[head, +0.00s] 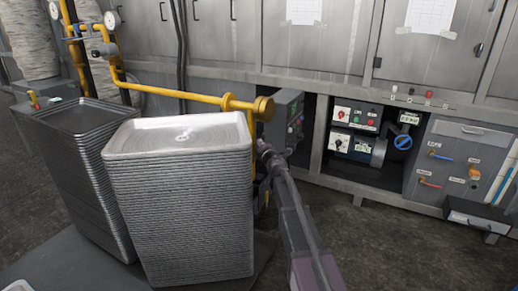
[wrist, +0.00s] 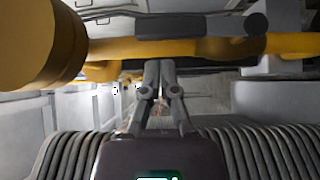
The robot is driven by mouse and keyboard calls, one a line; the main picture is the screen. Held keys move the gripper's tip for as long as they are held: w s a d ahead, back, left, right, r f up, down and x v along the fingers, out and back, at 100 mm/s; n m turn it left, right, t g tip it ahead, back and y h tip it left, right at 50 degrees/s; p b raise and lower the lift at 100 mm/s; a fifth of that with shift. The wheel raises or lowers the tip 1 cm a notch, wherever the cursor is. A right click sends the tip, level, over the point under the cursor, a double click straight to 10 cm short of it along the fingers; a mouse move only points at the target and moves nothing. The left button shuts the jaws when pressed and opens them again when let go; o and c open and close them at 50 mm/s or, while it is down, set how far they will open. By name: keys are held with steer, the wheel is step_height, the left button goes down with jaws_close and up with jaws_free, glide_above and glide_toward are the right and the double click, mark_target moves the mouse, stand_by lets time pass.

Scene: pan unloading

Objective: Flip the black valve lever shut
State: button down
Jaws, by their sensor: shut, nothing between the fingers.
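My gripper (head: 264,148) is shut and empty, just below the round yellow end cap (head: 264,108) of the yellow pipe (head: 175,93). In the wrist view its two fingertips (wrist: 159,66) are together, pointing toward the pipe, with nothing between them. The end cap is large at the upper left of that view. A dark rounded knob (wrist: 255,24) shows by the pipe at the upper right; I cannot tell whether it belongs to the black valve lever. I cannot make out the lever surely in the head view, where my arm and the pipe cover part of the area.
A tall stack of pale metal trays (head: 186,200) stands close left of my arm, with a darker stack (head: 88,165) behind it. A grey control box (head: 288,118) is right behind my gripper. Equipment panels (head: 456,158) line the right. The floor (head: 390,240) at right is clear.

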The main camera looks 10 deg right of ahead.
steer(key=shift+w+d, duration=0.45)
steer(key=shift+w, duration=0.15)
